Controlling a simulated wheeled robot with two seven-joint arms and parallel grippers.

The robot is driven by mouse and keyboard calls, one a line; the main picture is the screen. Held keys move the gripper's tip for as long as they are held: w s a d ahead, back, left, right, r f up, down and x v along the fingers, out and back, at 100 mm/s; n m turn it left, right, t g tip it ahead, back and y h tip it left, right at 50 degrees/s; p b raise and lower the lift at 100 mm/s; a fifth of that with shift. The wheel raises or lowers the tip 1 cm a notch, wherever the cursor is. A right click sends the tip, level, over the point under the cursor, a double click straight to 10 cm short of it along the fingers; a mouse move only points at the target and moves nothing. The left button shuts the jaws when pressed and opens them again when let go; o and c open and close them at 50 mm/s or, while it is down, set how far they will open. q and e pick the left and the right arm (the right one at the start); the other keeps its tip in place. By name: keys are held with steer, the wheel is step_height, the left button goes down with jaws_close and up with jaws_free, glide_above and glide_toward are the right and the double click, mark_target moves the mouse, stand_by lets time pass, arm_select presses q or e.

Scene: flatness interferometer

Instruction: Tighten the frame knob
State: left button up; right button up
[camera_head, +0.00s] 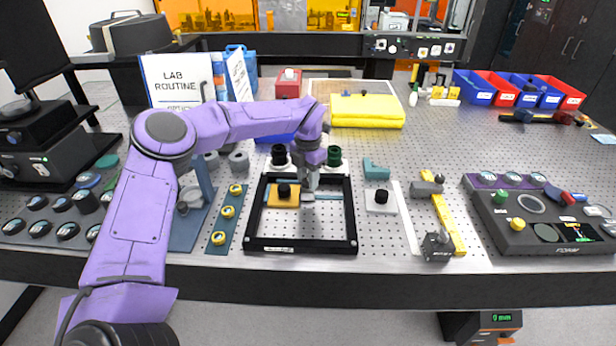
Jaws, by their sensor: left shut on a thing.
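A black square frame (251,216) lies flat on the perforated table. A thin blue-grey bar (328,197) crosses inside it. A yellow-orange block with a black knob (284,190) on top sits inside the frame at its left. My left gripper (308,196) points down inside the frame, just right of this black knob and over the crossbar. It is shut on a small part there, mostly hidden by the fingers; I cannot tell from this view whether it is the frame knob. My right gripper is not in view.
A white plate with a black knob (381,196) lies right of the frame. A yellow bar (448,222) with grey clamps is farther right, before a dark control box (536,240). A blue strip (228,228) with yellow rings lies left. A yellow cloth (366,111) lies behind.

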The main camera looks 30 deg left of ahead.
arm_select(q)
steer(key=o, duration=1)
steer(key=shift+o, duration=0.2)
steer(key=shift+r, duration=0.15)
step_height(320, 180, up, 10)
steer(key=b, duration=0.2)
steer(key=shift+r, duration=0.2)
